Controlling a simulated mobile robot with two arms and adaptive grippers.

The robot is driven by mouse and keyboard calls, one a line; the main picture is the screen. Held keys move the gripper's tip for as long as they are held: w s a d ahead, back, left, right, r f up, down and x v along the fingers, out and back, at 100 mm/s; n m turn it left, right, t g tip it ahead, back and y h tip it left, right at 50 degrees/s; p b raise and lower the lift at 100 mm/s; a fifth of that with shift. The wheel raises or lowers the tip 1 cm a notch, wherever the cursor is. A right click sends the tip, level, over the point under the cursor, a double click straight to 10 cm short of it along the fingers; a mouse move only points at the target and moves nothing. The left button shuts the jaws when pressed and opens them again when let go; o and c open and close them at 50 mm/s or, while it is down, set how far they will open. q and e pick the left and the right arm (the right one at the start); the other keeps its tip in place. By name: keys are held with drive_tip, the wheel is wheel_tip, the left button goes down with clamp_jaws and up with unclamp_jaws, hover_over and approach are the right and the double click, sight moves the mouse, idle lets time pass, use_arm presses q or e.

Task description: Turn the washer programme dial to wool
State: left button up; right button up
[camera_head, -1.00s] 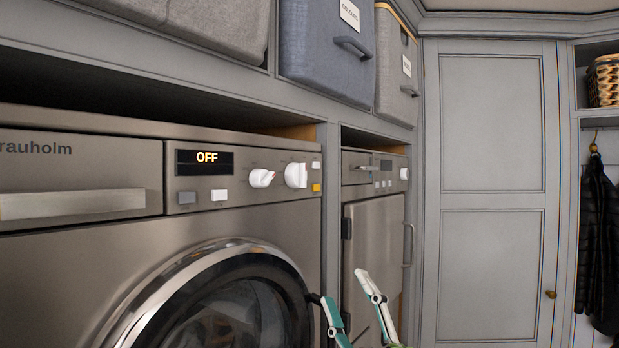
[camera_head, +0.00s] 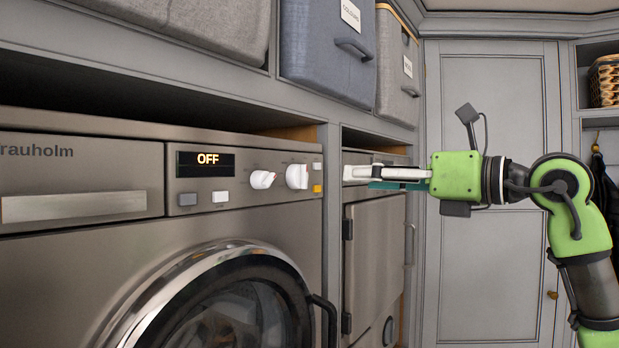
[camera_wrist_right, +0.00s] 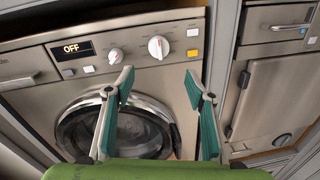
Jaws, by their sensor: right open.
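The washer (camera_head: 80,270) is a steel front-loader at the left, its display (camera_head: 205,159) reading OFF. It has two white dials: a smaller one (camera_head: 262,179) and a larger one (camera_head: 297,176) to its right. Both also show in the wrist view, the smaller dial (camera_wrist_right: 115,56) and the larger dial (camera_wrist_right: 158,47). The dial lettering is too small to read. My right gripper (camera_head: 352,176) points left, to the right of the larger dial and apart from it. In the wrist view its open, empty fingers (camera_wrist_right: 158,75) lie below the larger dial, one to each side.
A white button and a yellow button (camera_head: 317,188) sit right of the larger dial. The washer door handle (camera_head: 328,318) juts out below. A second steel appliance (camera_head: 375,245) stands at the right, partly behind my gripper. Fabric bins (camera_head: 328,50) fill the shelf above.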

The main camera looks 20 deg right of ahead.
sight(306, 179)
drive_tip(key=p+x, duration=0.5)
drive_tip(key=x, duration=0.7)
drive_tip(key=shift+w+a+r, duration=0.1)
drive_tip(key=shift+w+a, duration=0.4)
drive_tip(key=shift+w, duration=0.15)
drive_tip(key=shift+s, duration=0.1)
drive_tip(key=c, duration=1.1)
